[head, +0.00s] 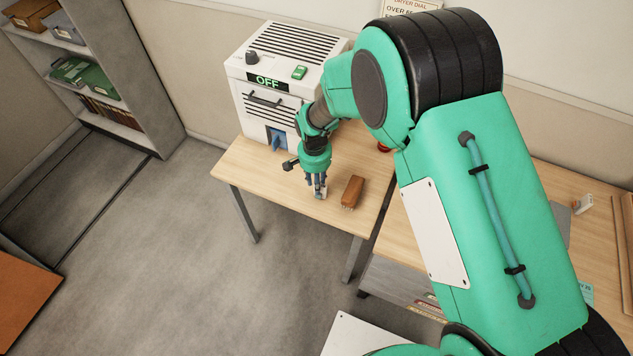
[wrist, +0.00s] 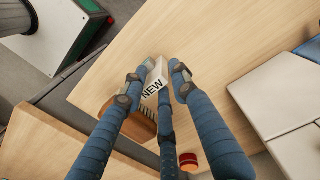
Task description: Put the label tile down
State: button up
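The label tile is a small white block. In the wrist view the tile (wrist: 154,82) shows the black word NEW, and it sits between my blue fingertips. In the head view the tile (head: 322,193) is a small pale patch at the fingertips, low over the wooden table (head: 245,169). My gripper (head: 317,190) points down there, and in the wrist view its fingers (wrist: 160,80) are closed in around the tile. Whether the tile's underside touches the tabletop is hidden.
A brown brush (head: 352,191) lies just right of my gripper. A white cabinet (head: 283,75) reading OFF stands behind it, with a blue part (head: 277,141) low on its front. A red object (wrist: 188,161) is on the table. Bare tabletop lies left of my gripper.

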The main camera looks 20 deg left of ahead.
dwell(0.3)
notch_tip(320, 180, up, 12)
jog(key=p, duration=0.2)
jog(key=shift+a, duration=0.2)
dwell(0.4)
jog(key=shift+r, duration=0.1)
dwell(0.4)
jog(key=shift+r, duration=0.1)
